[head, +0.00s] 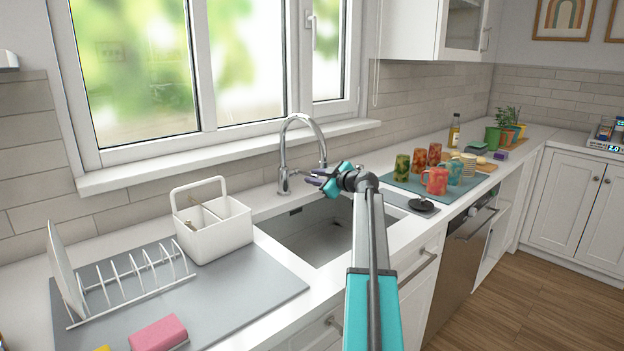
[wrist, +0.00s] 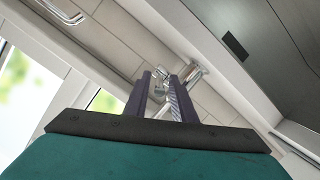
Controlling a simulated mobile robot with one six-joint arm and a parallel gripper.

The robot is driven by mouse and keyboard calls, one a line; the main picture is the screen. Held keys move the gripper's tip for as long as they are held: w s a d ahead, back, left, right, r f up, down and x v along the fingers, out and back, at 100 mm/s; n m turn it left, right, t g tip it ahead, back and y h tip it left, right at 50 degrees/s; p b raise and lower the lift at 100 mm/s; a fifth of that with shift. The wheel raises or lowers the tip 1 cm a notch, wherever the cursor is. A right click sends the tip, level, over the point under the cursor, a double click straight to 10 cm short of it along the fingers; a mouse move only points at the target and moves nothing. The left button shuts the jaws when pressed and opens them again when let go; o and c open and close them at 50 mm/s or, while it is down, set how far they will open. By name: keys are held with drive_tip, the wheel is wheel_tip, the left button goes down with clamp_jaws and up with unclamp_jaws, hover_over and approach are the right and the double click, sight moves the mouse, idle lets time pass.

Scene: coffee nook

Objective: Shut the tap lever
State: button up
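The chrome tap (head: 283,172) stands behind the sink, its tall spout arching to the right over the basin. In the wrist view the tap's chrome body (wrist: 194,74) lies just beyond the fingertips. A small chrome part, seemingly the lever (wrist: 161,74), shows between the tips; its exact angle is hard to tell. My gripper (head: 312,176) is beside the tap body, on its right, under the spout. In the wrist view my gripper (wrist: 161,78) has its two dark fingers apart, with wall tile visible between them. I cannot tell whether a finger touches the lever.
The grey sink (head: 318,230) lies below my gripper. A white caddy (head: 214,226) stands left of the tap, with a dish rack (head: 135,284) in front. Several mugs stand on a teal mat (head: 400,181) to the right. The window sill (head: 220,155) runs behind the tap.

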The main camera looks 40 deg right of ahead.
idle(0.4)
drive_tip(key=b+v, duration=0.1)
drive_tip(key=v, duration=1.2)
drive_tip(key=shift+s+r, duration=0.1)
drive_tip(key=shift+s, duration=0.25)
drive_tip(key=shift+s, duration=0.1)
